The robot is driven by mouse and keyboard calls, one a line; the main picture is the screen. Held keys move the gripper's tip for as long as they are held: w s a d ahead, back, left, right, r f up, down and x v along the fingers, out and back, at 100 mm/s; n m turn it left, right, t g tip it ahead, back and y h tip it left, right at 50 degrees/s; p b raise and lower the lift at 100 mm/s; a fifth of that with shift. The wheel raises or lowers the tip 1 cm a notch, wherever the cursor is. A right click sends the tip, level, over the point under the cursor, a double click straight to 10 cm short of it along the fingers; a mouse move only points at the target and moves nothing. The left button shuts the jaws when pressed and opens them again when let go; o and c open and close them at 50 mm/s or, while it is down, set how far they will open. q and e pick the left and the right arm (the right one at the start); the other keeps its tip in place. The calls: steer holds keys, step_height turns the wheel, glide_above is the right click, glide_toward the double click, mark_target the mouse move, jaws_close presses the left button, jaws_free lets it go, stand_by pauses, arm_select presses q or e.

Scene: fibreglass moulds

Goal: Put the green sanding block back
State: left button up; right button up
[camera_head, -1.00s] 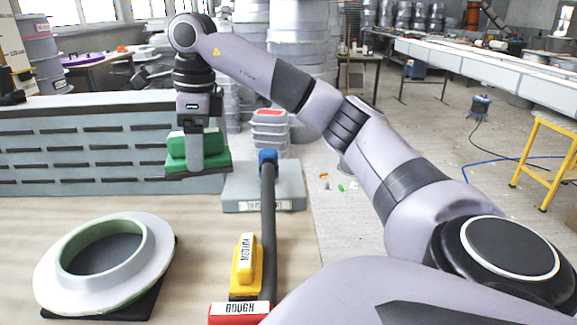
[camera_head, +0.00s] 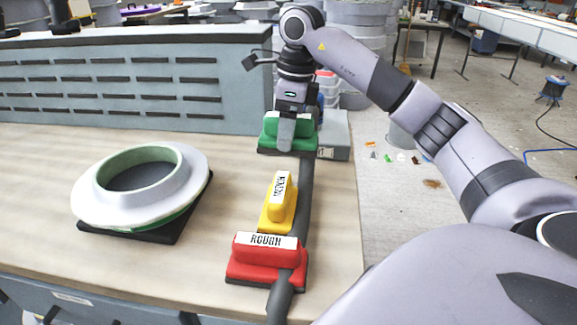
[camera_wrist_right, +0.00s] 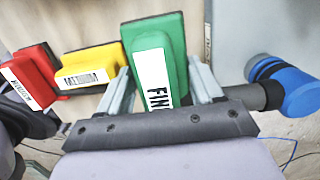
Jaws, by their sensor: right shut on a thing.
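The green sanding block (camera_head: 271,128) with a white label is held in my right gripper (camera_head: 287,140). In the right wrist view the block (camera_wrist_right: 172,50) stands between the two fingers (camera_wrist_right: 165,88), and its label reads FIN, the rest cut off. In the head view it is beyond the yellow block (camera_head: 270,219) and the red block labelled ROUGH (camera_head: 265,264), roughly in line with them. I cannot tell whether its base touches the bench. The yellow (camera_wrist_right: 92,57) and red (camera_wrist_right: 34,66) blocks sit to its left in the right wrist view. My left gripper is out of view.
A dark hose (camera_head: 304,195) runs right of the blocks, with a blue end (camera_wrist_right: 290,88) near the green block. A grey box (camera_head: 336,135) stands just behind. A ring-shaped mould (camera_head: 190,188) sits left on the bench (camera_head: 225,215). A slotted panel (camera_head: 130,85) closes the back.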

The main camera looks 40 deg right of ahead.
step_height(320, 180, down, 7)
steer(key=shift+f, duration=0.2)
steer(key=shift+b, duration=0.3)
steer(key=o, duration=1)
steer(key=shift+f, duration=0.15)
steer(key=r, duration=0.4)
steer(key=r+p, duration=0.1)
steer(key=r, duration=0.3)
steer(key=s+d+r, duration=0.1)
steer(key=r, duration=0.3)
steer(key=shift+s+r+p, duration=0.1)
steer(key=shift+r+p, duration=0.05)
steer(key=shift+p, duration=0.2)
